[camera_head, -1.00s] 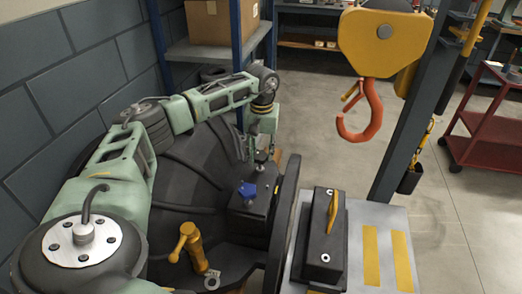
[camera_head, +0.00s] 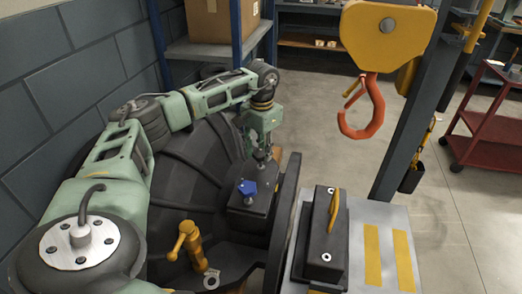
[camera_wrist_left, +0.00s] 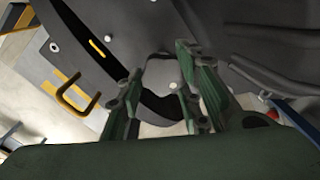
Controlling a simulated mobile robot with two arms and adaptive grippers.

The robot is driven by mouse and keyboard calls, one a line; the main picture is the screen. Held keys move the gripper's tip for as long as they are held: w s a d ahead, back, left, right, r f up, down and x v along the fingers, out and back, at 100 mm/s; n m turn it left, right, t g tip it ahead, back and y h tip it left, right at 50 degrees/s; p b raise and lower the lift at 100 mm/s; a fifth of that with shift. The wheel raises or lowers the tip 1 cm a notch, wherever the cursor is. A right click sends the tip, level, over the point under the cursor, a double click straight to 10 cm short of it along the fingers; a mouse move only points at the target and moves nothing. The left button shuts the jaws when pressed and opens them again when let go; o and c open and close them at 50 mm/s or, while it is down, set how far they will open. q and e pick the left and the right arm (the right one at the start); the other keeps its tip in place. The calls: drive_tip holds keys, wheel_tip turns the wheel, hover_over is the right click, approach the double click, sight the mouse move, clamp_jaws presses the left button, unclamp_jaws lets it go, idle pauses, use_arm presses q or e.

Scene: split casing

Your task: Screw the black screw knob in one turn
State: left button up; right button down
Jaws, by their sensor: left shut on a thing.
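My left gripper (camera_head: 262,157) points down over the far end of the dark block (camera_head: 240,203) on the split casing (camera_head: 188,165). In the left wrist view its two green fingers (camera_wrist_left: 163,102) stand on either side of a dark grey rounded piece (camera_wrist_left: 160,72) with a small bright dot. They are shut on this piece, which I take to be the black screw knob. In the head view the fingers mostly hide it. A blue knob (camera_head: 247,187) stands on the block, nearer than the gripper. My right gripper is not in view.
A yellow valve handle (camera_head: 186,240) rises from the casing's near side. A black box (camera_head: 322,250) with a yellow handle (camera_head: 333,209) sits on a grey plate to the right. An orange crane hook (camera_head: 366,110) hangs above open floor.

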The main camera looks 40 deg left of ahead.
sight(263, 154)
use_arm(q)
drive_tip(key=shift+w+d+r, duration=0.1)
drive_tip(key=shift+d, duration=0.15)
drive_tip(key=o, duration=1)
drive_tip(key=shift+d, duration=0.1)
drive_tip(key=shift+r, duration=0.1)
wheel_tip(263, 154, up, 12)
drive_tip(key=shift+f, duration=0.1)
